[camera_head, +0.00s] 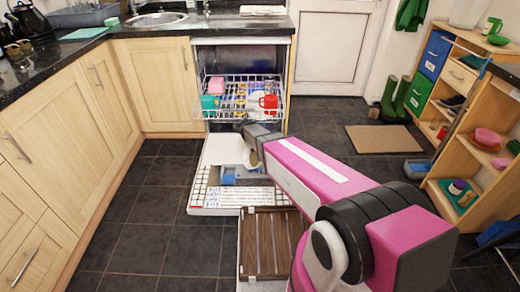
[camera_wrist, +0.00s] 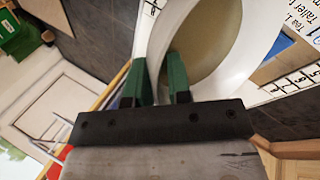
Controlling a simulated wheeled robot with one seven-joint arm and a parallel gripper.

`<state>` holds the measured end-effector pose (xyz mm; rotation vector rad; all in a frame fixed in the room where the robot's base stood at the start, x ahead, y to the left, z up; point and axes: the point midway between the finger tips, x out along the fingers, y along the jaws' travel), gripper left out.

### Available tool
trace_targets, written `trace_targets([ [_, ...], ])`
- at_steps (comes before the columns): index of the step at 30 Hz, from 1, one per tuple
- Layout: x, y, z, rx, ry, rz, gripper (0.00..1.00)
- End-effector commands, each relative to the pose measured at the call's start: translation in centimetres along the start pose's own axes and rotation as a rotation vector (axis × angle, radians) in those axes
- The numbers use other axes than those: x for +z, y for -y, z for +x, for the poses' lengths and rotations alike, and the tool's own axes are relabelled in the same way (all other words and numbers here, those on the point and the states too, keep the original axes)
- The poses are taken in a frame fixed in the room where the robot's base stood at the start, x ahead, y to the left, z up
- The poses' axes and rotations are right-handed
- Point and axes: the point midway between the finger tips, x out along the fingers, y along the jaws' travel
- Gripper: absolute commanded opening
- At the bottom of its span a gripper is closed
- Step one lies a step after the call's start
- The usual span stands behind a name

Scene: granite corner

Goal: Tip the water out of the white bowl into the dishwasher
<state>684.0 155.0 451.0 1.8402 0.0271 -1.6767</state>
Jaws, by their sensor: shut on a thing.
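The white bowl (camera_wrist: 185,25) is at the upper middle of the wrist view, and a brownish area shows inside its rim. My gripper (camera_wrist: 159,65) is shut on the bowl's wall, with one green finger on each side. In the head view my gripper (camera_head: 250,145) is above the lowered door of the dishwasher (camera_head: 210,172), and only a small pale part of the bowl (camera_head: 254,159) shows beside it. The bowl looks tilted in the wrist view; I cannot tell whether water is in it.
The upper rack (camera_head: 240,88) is pulled out and holds several coloured cups. A blue item (camera_head: 229,175) is on or over the door. A brown slatted piece (camera_head: 266,243) lies in front of the door. Wooden shelves (camera_head: 450,185) stand right; dark floor at left is clear.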

Motion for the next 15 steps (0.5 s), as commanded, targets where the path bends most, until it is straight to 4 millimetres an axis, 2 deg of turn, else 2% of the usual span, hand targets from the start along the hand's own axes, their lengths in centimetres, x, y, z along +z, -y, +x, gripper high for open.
trace_targets([
  [7,0.01,0.21,-0.47,0.079,0.0,0.0,0.0],
  [15,0.02,0.19,-0.49,0.089,0.0,0.001,0.0],
])
